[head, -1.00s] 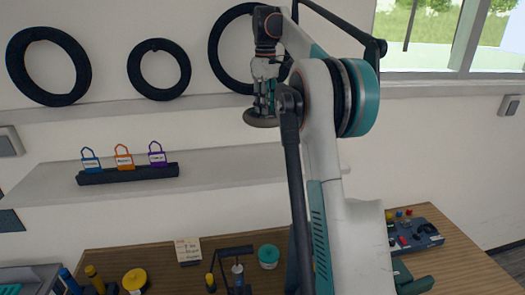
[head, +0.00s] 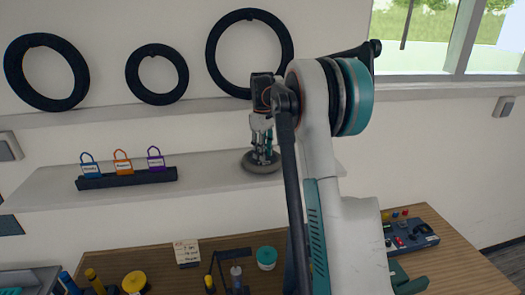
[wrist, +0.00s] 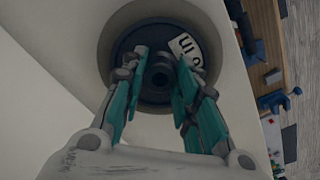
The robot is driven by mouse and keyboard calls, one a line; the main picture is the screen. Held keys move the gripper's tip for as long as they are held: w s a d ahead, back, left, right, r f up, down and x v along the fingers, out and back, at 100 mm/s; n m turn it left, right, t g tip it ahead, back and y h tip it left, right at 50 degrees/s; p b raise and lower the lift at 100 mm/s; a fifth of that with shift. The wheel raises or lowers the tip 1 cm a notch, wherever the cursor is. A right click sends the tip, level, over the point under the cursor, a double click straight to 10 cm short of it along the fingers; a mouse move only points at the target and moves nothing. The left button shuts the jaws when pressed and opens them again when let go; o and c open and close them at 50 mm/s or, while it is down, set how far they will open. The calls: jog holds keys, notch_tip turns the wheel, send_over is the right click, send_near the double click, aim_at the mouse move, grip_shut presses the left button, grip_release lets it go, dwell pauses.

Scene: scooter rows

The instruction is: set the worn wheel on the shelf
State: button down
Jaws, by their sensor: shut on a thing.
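The worn wheel (head: 262,163) is a grey-brown tyre lying flat at the right part of the white lower shelf (head: 215,178). In the wrist view the wheel (wrist: 106,40) has a dark blue hub with a white label on it. My gripper (head: 263,150) points straight down over the wheel, and it also shows in the wrist view (wrist: 160,75) with its teal fingers around the raised centre of the hub. The fingers are shut on the hub. The wheel looks level and at the shelf surface; whether it bears its full weight there I cannot tell.
A dark rack with blue, orange and purple padlocks (head: 123,164) stands on the shelf's left part. Black tyres (head: 157,74) stand on the upper shelf above. Below is a wooden workbench (head: 150,265) with tools and jars. The shelf between rack and wheel is clear.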

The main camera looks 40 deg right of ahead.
jog(key=shift+f, duration=0.3)
jog(key=shift+f, duration=0.1)
jog(key=c, duration=1.2)
grip_release()
notch_tip(320, 180, up, 12)
jog(key=shift+r+b, duration=0.15)
jog(key=shift+b, duration=0.75)
